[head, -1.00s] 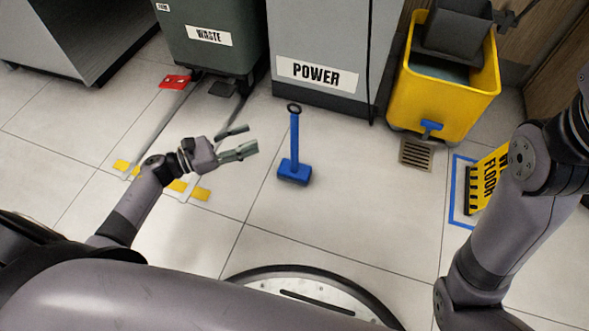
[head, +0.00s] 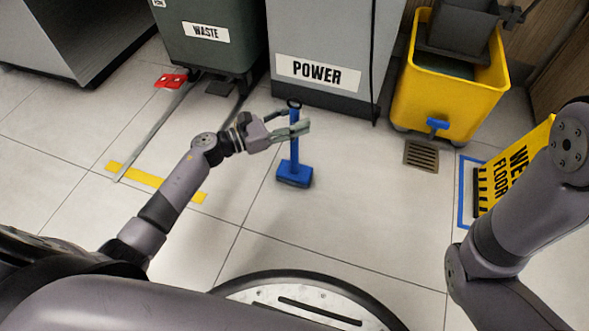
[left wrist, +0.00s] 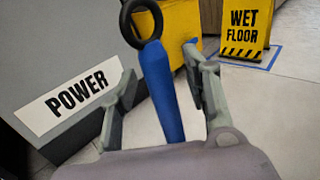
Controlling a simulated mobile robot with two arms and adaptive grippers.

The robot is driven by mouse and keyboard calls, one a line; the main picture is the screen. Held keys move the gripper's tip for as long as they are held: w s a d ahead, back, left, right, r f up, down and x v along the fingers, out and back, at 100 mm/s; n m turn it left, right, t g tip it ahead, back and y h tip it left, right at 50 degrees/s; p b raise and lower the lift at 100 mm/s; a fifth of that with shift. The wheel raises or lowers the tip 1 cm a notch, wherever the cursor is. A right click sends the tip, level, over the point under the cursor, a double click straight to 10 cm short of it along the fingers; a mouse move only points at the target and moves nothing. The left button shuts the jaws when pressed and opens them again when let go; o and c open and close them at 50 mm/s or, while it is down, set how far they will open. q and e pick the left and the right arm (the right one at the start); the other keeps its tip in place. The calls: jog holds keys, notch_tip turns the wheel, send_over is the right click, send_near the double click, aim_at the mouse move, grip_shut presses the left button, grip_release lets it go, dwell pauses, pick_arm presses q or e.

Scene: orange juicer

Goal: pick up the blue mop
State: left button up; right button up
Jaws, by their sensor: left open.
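The blue mop (head: 294,175) stands upright on the floor in front of the grey power cabinet, with a blue block head at the bottom and a black ring at the top. My left gripper (head: 290,122) is open at the upper handle in the head view. In the left wrist view the blue handle (left wrist: 162,90) rises between the two open fingers of the left gripper (left wrist: 160,88), with the black ring above them. I cannot tell whether a finger touches the handle. My right arm shows at the right of the head view, but its gripper is out of frame.
The power cabinet (head: 320,40) stands close behind the mop. A green waste bin (head: 210,55) is to its left. A yellow mop bucket (head: 445,105) and a wet floor sign (head: 505,175) are to the right. The floor around the mop is clear.

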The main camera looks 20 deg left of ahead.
pick_arm(q)
jog(key=shift+c, duration=0.3)
grip_shut()
dwell(0.3)
jog(key=shift+r, duration=0.1)
